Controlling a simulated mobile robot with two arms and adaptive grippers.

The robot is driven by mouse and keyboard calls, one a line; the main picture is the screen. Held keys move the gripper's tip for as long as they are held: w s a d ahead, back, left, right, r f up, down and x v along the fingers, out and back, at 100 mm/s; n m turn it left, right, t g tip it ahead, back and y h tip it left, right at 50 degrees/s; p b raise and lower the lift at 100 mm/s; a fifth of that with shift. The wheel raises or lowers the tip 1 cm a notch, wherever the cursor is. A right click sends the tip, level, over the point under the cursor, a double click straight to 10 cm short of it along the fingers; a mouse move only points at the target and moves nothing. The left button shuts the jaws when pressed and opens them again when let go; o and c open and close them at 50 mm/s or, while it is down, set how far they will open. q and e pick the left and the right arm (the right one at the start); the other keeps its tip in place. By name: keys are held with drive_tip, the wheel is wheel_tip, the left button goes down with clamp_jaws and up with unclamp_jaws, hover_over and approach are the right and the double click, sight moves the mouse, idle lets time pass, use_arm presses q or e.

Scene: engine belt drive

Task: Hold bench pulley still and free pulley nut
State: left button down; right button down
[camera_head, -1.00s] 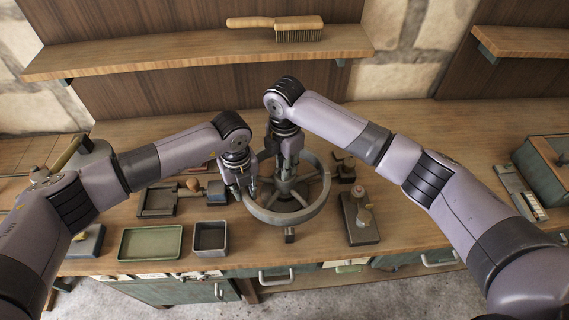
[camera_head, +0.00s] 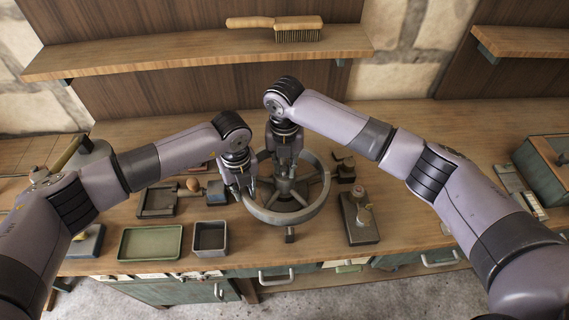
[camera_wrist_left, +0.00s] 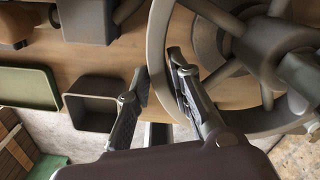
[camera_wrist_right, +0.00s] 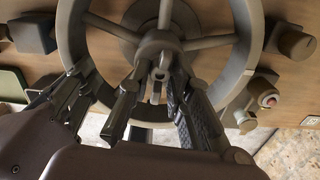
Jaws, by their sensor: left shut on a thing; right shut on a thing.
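The bench pulley (camera_head: 322,200) is a large grey spoked wheel lying on the workbench. My left gripper (camera_head: 243,190) is at its left rim. In the left wrist view its fingers (camera_wrist_left: 159,75) sit on either side of the rim (camera_wrist_left: 157,40), shut on it. My right gripper (camera_head: 284,170) points down at the hub. In the right wrist view its fingertips (camera_wrist_right: 157,82) are on either side of the small pulley nut (camera_wrist_right: 158,73) at the centre, shut on it. The fingers partly hide the nut, and the head view does not show it clearly.
A green tray (camera_head: 122,244) and a small grey bin (camera_head: 195,245) stand at the front left. A dark block with a knob (camera_head: 360,232) stands right of the pulley. A brush (camera_head: 298,30) lies on the shelf above.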

sight(284, 167)
use_arm(q)
drive_tip(key=shift+s, duration=0.1)
use_arm(e)
drive_tip(key=shift+w+r+n, duration=0.15)
drive_tip(key=shift+n, duration=0.45)
drive_tip(key=c, duration=1.9)
unclamp_jaws()
drive_tip(key=o, duration=0.4)
drive_tip(key=shift+o, duration=0.2)
wheel_tip(284, 167, up, 12)
